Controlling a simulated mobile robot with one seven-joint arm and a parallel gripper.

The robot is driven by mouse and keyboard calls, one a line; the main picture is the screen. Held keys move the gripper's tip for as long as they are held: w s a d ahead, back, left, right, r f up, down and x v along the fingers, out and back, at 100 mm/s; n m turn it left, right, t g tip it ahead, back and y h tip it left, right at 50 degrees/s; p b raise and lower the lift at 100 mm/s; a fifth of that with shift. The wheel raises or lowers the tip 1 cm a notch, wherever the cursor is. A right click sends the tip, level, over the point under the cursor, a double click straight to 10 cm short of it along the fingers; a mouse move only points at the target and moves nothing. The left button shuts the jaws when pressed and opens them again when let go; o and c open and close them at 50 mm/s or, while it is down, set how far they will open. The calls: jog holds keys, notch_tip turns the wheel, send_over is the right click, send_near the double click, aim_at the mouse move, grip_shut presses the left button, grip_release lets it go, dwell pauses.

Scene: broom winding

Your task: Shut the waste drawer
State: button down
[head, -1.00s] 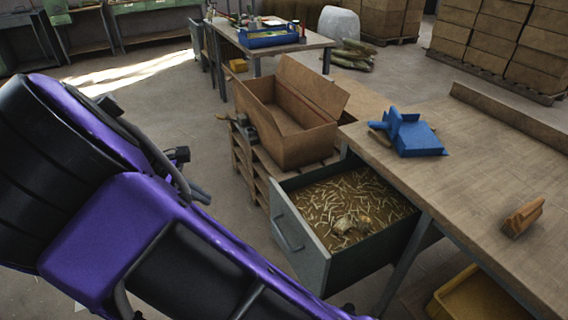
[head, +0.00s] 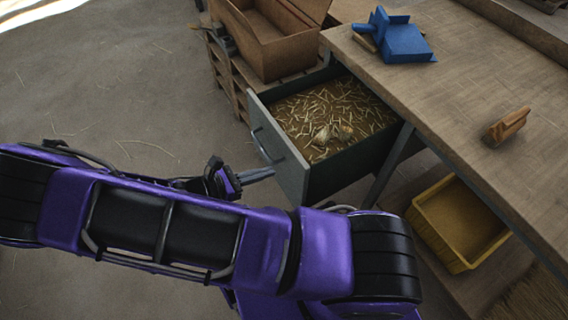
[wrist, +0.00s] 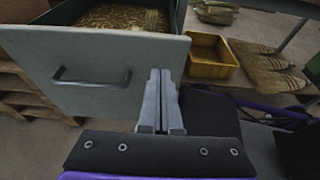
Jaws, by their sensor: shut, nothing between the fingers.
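The waste drawer (head: 297,176) stands pulled out from under the workbench (head: 440,105), with straw-like scraps and a few pale lumps inside. Its grey front with a bar handle (head: 266,146) faces left in the head view. The drawer front (wrist: 105,75) also fills the upper left of the wrist view, with the handle (wrist: 91,80) at left. My gripper (head: 268,173) is shut and empty, in front of the drawer front near the handle's lower end. In the wrist view its fingers (wrist: 158,78) overlap the right part of the front. I cannot tell whether they touch it.
A cardboard box (head: 268,38) sits on wooden pallets behind the drawer. The floor left of the drawer is clear.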

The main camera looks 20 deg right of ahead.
aim_at(295, 161)
jog(key=x, duration=0.3)
jog(key=r+x, duration=0.1)
jog(key=x, duration=0.1)
jog(key=shift+w+d+f, duration=0.15)
jog(key=shift+d, duration=0.55)
jog(key=shift+w, duration=0.1)
